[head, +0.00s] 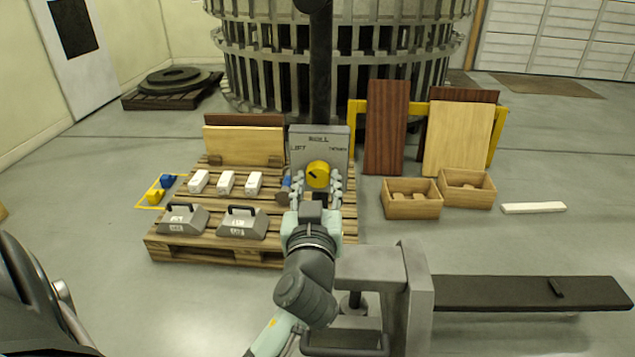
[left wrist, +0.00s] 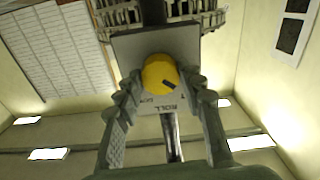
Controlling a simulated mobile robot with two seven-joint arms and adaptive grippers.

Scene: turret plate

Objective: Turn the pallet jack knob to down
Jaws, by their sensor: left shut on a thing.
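The yellow round knob (head: 318,173) sits on the front of a grey panel (head: 337,139) at the back of the pallet. Its black pointer mark slants to the upper left, toward the left label, which seems to read "LIFT"; the right label is too small to read surely. My left gripper (head: 317,183) is at the knob, a finger on each side, shut on it. The left wrist view shows the knob (left wrist: 158,71) upside down between the fingertips, with the panel (left wrist: 190,45) behind. My right gripper is not in view.
The wooden pallet (head: 215,250) carries white blocks (head: 226,182), grey weights with handles (head: 242,222) and a board (head: 243,145). Wooden boxes (head: 411,206) stand on the floor at right. A grey stand with a dark beam (head: 530,291) is at front right.

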